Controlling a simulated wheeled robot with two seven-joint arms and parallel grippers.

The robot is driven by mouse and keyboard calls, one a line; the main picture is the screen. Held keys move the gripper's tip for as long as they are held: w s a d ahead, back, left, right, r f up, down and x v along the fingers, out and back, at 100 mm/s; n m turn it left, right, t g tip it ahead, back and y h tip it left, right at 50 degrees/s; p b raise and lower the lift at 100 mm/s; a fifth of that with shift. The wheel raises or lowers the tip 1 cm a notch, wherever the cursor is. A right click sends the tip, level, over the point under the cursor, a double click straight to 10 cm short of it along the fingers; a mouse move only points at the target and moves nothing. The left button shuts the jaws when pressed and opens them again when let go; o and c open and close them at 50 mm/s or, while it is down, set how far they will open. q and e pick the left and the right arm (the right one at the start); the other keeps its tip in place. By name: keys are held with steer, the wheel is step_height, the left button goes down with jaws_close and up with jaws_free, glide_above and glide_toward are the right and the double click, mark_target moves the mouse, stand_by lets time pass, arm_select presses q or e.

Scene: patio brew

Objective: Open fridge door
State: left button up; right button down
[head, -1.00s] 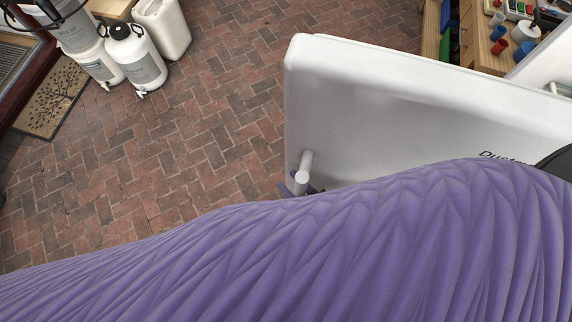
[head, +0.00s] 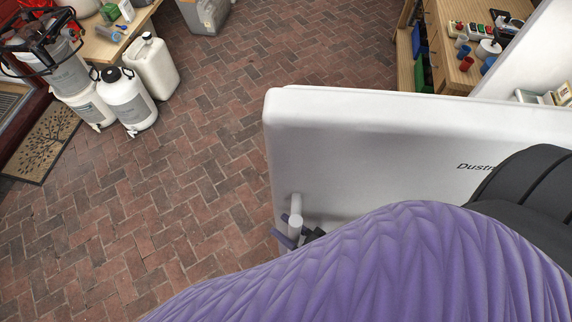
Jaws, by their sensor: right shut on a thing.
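The white fridge door (head: 370,145) stands swung out from the fridge, its front with dark lettering facing me. Its white bar handle (head: 295,222) is near the door's left edge. My right gripper (head: 291,232) is shut on the handle, with purple and black finger parts showing around it. My purple-sleeved arm covers the lower part of the door and much of the gripper. Part of the white fridge body (head: 528,58) shows behind the door at the right, with small items (head: 548,96) by it. My left gripper is not in view.
A wooden workbench (head: 440,50) with cups and tools stands behind the door. White jugs (head: 128,103) and a table (head: 112,47) are at upper left, by a patterned doormat (head: 42,142). A grey box (head: 205,14) stands at the back. The brick floor (head: 170,200) left of the door is clear.

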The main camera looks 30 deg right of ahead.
steer(key=c, duration=0.7)
jaws_free()
steer(key=shift+c, duration=0.2)
steer(key=shift+s, duration=0.1)
steer(key=b+v, duration=0.2)
steer(key=v, duration=0.7)
steer(key=shift+s+d, duration=0.3)
